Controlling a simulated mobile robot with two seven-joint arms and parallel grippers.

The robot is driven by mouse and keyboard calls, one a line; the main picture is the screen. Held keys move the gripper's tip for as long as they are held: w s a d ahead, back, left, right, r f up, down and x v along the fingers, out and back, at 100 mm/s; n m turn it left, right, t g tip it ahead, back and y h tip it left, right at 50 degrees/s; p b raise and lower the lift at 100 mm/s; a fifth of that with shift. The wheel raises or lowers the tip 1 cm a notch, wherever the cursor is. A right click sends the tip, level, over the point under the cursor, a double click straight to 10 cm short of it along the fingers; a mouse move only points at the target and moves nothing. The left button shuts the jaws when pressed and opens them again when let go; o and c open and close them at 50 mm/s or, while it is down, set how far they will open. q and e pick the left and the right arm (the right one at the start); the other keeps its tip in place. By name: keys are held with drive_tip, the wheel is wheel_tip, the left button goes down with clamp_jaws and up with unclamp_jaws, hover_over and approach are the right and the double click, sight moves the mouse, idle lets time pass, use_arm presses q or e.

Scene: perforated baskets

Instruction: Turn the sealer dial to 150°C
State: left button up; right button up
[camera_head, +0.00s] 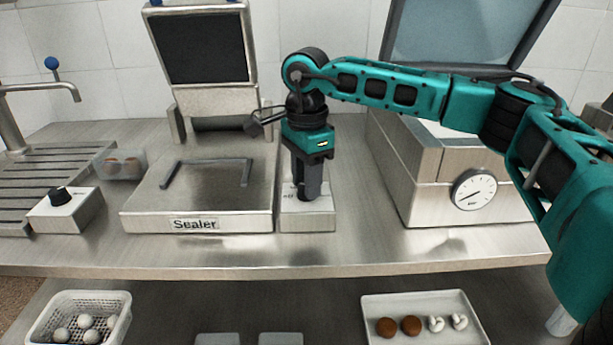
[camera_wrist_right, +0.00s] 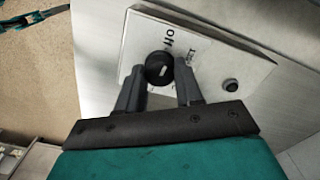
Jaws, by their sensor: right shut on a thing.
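The sealer (camera_head: 195,222) stands in the middle of the steel counter, with its dark-panelled upper part raised at the back. To its right is a small control box (camera_head: 318,221). In the right wrist view, the box's white plate (camera_wrist_right: 200,52) carries printed marks, one reading "off", and the black dial (camera_wrist_right: 160,68) with a white pointer line. My right gripper (camera_head: 306,196) points down onto this box. In the wrist view its fingers (camera_wrist_right: 159,88) are on both sides of the dial, shut on it. The temperature marks are not readable. My left gripper is not in view.
A separate box with a black knob (camera_head: 60,196) sits at the left, near the sink tap (camera_head: 12,125). A machine with a round gauge (camera_head: 474,190) stands at the right. Below are a white basket (camera_head: 122,306) and a tray (camera_head: 375,335) with round items.

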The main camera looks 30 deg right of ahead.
drive_tip(key=m+p, duration=0.1)
drive_tip(key=m, duration=0.2)
drive_tip(key=m+p, duration=0.1)
drive_tip(key=m, duration=0.3)
drive_tip(key=shift+m+p, duration=0.3)
drive_tip(key=shift+m, duration=0.6)
drive_tip(key=m+p, duration=0.1)
drive_tip(key=m, duration=0.2)
drive_tip(key=shift+r+m, duration=0.1)
drive_tip(key=shift+m, duration=0.2)
drive_tip(key=shift+m+p, duration=0.3)
drive_tip(key=shift+m, duration=0.6)
drive_tip(key=m+p, duration=0.1)
drive_tip(key=m, duration=0.2)
drive_tip(key=shift+m, duration=0.3)
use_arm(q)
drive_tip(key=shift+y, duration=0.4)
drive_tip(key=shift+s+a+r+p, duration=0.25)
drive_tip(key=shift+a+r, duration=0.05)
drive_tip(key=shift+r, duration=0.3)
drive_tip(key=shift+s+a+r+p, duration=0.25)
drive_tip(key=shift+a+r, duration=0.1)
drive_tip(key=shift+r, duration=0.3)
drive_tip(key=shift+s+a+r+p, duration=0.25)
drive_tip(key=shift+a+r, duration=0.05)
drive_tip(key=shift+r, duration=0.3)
use_arm(e)
drive_tip(key=shift+m, duration=2.5)
drive_tip(key=shift+w, duration=0.1)
